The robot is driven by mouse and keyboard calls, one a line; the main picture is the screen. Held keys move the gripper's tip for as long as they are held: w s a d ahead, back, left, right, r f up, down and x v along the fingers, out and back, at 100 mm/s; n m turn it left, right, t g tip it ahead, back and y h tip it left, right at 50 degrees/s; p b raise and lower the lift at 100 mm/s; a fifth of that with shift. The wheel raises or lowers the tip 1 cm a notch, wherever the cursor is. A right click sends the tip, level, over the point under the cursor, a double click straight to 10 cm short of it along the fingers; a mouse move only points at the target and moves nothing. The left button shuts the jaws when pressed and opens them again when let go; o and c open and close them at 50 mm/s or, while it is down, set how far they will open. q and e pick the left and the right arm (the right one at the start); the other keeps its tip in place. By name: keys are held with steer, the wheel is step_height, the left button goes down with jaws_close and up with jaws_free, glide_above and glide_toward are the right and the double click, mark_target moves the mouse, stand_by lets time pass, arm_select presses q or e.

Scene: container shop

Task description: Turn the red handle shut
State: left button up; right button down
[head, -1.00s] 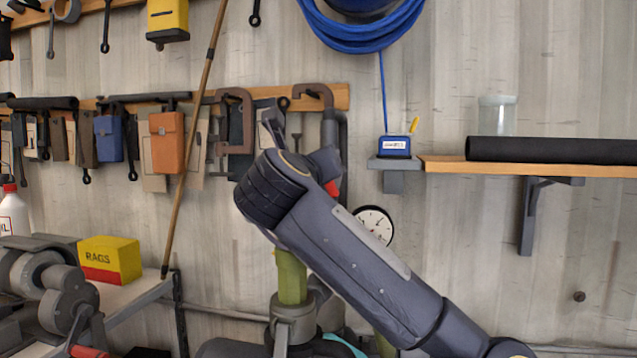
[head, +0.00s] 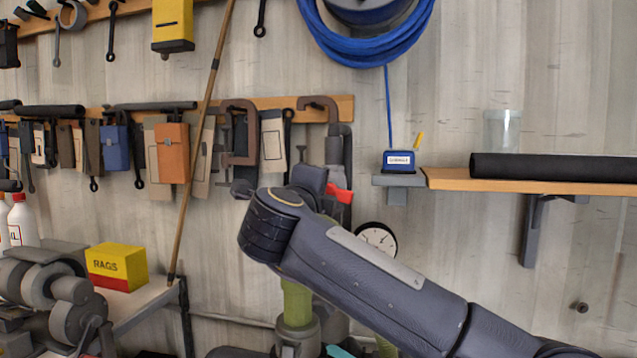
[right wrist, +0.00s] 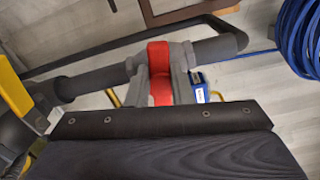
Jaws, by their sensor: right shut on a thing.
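The red handle (head: 340,194) shows in the head view as a small red piece sticking out to the right behind my right wrist. In the right wrist view the red handle (right wrist: 159,78) sits between the two grey fingers of my right gripper (right wrist: 160,62), which is shut on it. In the head view my right arm hides most of this gripper and of the valve. A green pipe (head: 296,303) stands below the wrist, and a round white gauge (head: 377,240) is to the right. My left gripper is in neither view.
A wooden shelf (head: 540,187) with a black roll is at the right, and a small blue box (head: 399,162) sits left of it. A blue hose coil (head: 365,45) hangs above. Tools hang on the wall. A yellow rags box (head: 116,266) stands on the left bench.

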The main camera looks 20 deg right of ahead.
steer(key=shift+f+n+p, duration=0.1)
steer(key=shift+n+p, duration=0.6)
steer(key=shift+n, duration=0.4)
steer(key=shift+f, duration=0.1)
steer(key=c, duration=1.3)
jaws_free()
steer(key=b+v, duration=0.2)
steer(key=v, duration=0.6)
steer(key=shift+w, duration=0.1)
